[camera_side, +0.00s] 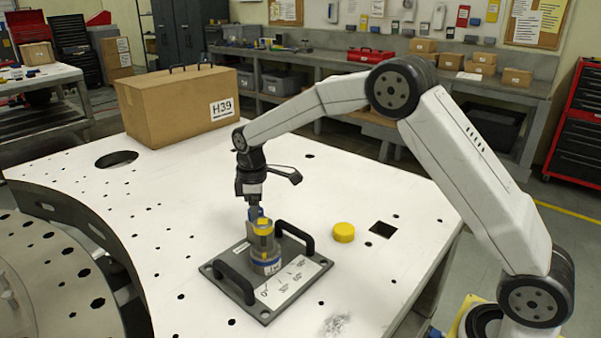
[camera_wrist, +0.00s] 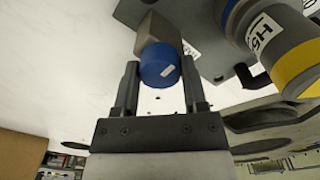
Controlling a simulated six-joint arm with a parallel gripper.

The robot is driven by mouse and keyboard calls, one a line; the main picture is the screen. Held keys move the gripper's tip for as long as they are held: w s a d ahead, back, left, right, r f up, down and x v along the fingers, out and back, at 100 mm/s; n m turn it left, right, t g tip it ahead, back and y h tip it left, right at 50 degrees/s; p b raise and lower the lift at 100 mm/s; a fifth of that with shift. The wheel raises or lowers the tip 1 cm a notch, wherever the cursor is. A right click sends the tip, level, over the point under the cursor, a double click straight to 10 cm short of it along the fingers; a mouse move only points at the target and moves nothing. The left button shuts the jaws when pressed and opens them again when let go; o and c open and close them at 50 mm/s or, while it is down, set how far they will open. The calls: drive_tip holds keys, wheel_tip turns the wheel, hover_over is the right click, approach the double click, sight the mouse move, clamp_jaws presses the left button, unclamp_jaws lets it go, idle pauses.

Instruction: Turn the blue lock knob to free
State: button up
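The blue lock knob (camera_wrist: 160,66) is a short round cylinder with a small white mark on its face, mounted on a grey-brown block (camera_wrist: 157,32). In the wrist view it lies between the fingertips of my gripper (camera_wrist: 160,72), with a finger on each side and narrow gaps showing. Contact with the knob is not visible. The turret has yellow and blue bands and stands on a grey plate (camera_side: 222,268).
Two dark handles (camera_side: 234,281) (camera_side: 297,237) rise from the plate on either side of the turret. A printed angle scale (camera_side: 290,282) is at its front. A yellow cap (camera_side: 344,232) lies to the right, near a square hole. A carton (camera_side: 175,105) stands behind on the white table.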

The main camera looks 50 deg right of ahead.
sight(261, 212)
drive_tip(key=o, duration=0.4)
drive_tip(key=shift+r, duration=0.15)
drive_tip(key=shift+r, duration=3.8)
drive_tip(key=shift+s, duration=0.1)
drive_tip(key=shift+s+d+f+m+t, duration=0.1)
drive_tip(key=shift+s+m+t, duration=0.65)
drive_tip(key=shift+m+t, duration=0.45)
drive_tip(key=s+f+m, duration=0.2)
drive_tip(key=s+f, duration=0.1)
drive_tip(key=s, duration=0.5)
drive_tip(key=s+d+f+m, duration=0.1)
drive_tip(key=s+f+m, duration=0.1)
drive_tip(key=s, duration=0.6)
drive_tip(key=s+f+m, duration=0.2)
drive_tip(key=s+f, duration=0.2)
drive_tip(key=s, duration=0.4)
drive_tip(key=shift+d+f+m, duration=0.15)
drive_tip(key=shift+d+m, duration=0.15)
drive_tip(key=shift+m, duration=0.1)
